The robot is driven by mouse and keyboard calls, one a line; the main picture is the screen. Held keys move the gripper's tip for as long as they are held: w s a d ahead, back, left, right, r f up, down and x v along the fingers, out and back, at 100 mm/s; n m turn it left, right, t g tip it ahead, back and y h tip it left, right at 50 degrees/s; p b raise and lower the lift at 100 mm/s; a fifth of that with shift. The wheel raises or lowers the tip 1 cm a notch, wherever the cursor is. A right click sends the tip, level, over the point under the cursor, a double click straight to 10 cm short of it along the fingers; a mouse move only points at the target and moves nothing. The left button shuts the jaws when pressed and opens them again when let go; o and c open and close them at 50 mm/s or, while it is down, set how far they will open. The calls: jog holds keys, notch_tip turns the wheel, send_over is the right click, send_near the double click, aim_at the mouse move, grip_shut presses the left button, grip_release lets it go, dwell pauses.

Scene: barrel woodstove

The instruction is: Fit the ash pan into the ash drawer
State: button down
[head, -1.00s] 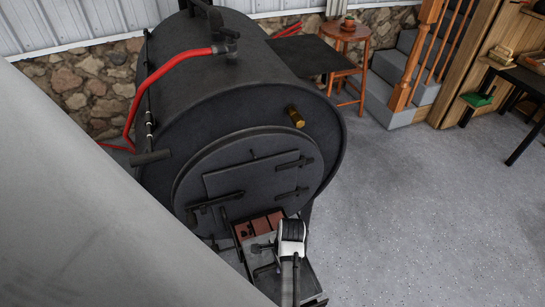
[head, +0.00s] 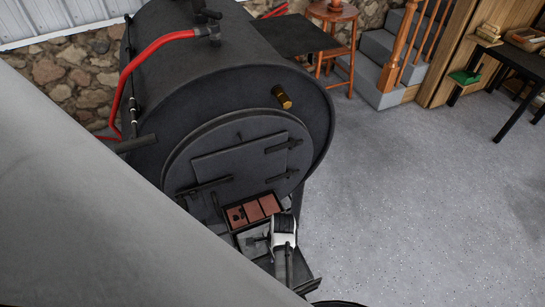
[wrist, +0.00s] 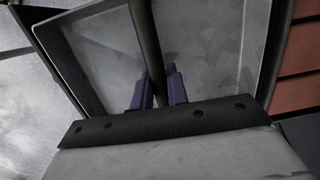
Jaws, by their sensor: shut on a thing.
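The ash pan is a shallow grey metal tray (wrist: 215,50) with a dark bar handle (wrist: 146,35) across it, seen large in the wrist view. My gripper (wrist: 157,88) is shut on this handle, its purple fingertips on either side. In the head view my white gripper body (head: 284,232) is over the pan, just below the round stove door, and hides part of it. The ash drawer is hard to separate from the pan; a dark front plate (head: 308,286) shows at lower right. I cannot tell whether the pan rests on the drawer floor.
Reddish bricks (head: 256,211) lie in a dark-rimmed frame under the stove door, close beside the pan. The black barrel stove (head: 235,95) rises behind, with latches and a brass knob (head: 282,97). Open grey floor (head: 420,210) lies to the right.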

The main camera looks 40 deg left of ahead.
jog(key=shift+f+b, duration=1.75)
jog(key=shift+b, duration=0.1)
jog(key=shift+r, duration=0.2)
jog(key=shift+f+p, duration=0.3)
jog(key=shift+p, duration=0.7)
jog(key=shift+f+b, duration=0.7)
jog(key=shift+f, duration=0.45)
dwell(0.4)
jog(key=c, duration=1.3)
grip_release()
jog(key=shift+s, duration=0.1)
